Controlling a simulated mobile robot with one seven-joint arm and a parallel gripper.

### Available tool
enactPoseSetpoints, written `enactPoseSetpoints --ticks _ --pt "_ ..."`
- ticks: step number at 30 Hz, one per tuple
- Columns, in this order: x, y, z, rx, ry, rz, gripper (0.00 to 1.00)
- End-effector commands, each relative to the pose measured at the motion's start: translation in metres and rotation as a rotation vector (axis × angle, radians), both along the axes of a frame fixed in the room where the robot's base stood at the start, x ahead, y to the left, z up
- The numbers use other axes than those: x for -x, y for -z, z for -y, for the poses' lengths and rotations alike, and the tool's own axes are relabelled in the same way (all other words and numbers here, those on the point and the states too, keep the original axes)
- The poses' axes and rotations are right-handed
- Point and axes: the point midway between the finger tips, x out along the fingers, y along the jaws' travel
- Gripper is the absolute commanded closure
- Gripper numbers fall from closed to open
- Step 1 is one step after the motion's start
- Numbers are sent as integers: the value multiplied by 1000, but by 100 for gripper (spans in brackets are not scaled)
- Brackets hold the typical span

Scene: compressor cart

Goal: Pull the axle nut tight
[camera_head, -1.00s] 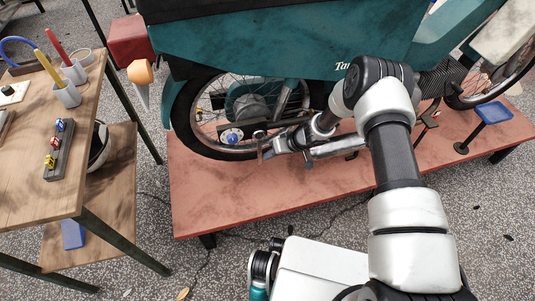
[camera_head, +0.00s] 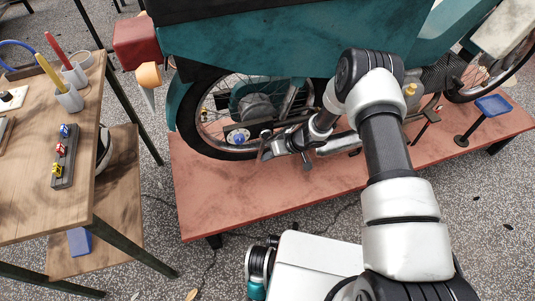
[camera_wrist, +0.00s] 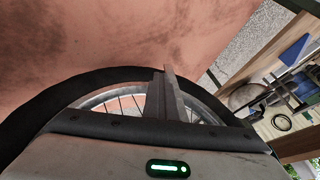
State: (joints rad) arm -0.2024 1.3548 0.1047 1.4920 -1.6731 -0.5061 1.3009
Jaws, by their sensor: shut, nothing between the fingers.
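The wheel (camera_head: 222,112) of the teal moped shows left of my arm in the head view. A round blue part with a pale rim (camera_head: 239,138) sits low near its middle; I cannot tell whether it is the axle nut. My gripper (camera_head: 263,149) is just right of this blue part, apart from it in the picture. In the wrist view my gripper (camera_wrist: 168,95) has its fingers together with nothing between them. Behind them is the dark tyre (camera_wrist: 95,78) with thin spokes. No nut can be made out in the wrist view.
The moped (camera_head: 290,40) stands on a low red platform (camera_head: 225,205). A wooden table (camera_head: 30,190) at the left carries pen cups (camera_head: 70,98) and a dark rack (camera_head: 63,165) with small coloured pieces. A blue-topped stand (camera_head: 493,105) is at the right.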

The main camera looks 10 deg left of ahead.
Motion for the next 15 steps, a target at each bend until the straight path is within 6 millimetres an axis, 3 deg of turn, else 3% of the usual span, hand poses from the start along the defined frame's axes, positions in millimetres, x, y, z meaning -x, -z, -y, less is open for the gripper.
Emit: enactPoseSetpoints --ticks 15 --pt "26 -8 -38 -3 -5 -4 100"
